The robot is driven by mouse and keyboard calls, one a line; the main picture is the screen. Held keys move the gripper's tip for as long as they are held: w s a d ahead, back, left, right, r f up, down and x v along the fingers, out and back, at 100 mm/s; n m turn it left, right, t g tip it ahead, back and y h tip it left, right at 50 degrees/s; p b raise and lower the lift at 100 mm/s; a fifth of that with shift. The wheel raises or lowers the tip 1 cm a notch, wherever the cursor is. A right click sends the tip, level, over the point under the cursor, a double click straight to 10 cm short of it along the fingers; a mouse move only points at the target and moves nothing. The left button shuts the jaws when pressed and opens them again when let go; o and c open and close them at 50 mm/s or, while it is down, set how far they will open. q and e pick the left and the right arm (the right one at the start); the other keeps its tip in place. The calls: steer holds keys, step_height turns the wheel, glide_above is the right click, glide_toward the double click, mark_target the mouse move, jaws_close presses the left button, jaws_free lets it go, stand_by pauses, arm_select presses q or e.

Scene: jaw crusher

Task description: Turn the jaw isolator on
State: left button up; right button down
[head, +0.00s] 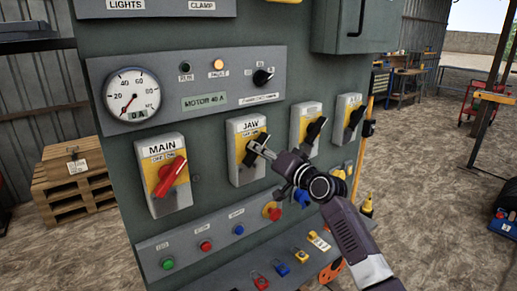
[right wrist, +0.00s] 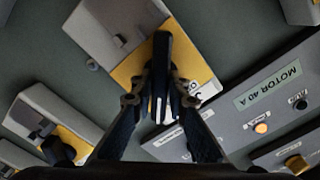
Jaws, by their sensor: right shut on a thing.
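The jaw isolator (head: 235,173) is a grey box with a yellow plate, labelled JAW, on the green panel. Its black handle (head: 252,157) tilts up and to the right in the head view. My right gripper (head: 265,150) is shut on this handle, coming from the lower right. In the right wrist view the dark handle (right wrist: 162,52) stands between the two fingers (right wrist: 160,88), over the yellow plate (right wrist: 135,68). The fingers hide part of the handle and the small position labels. My left gripper is not in view.
The MAIN isolator (head: 157,206) with its red handle stands left of JAW. Two more isolators (head: 299,124) (head: 345,103) with black handles stand to the right. A gauge (head: 132,94) and lamps lie above; push buttons (head: 205,246) and padlocks (head: 281,269) lie below.

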steer(key=shift+r+m, duration=0.15)
steer(key=shift+m, duration=0.15)
steer(key=c, duration=1.9)
jaws_free()
steer(key=v, duration=1.2)
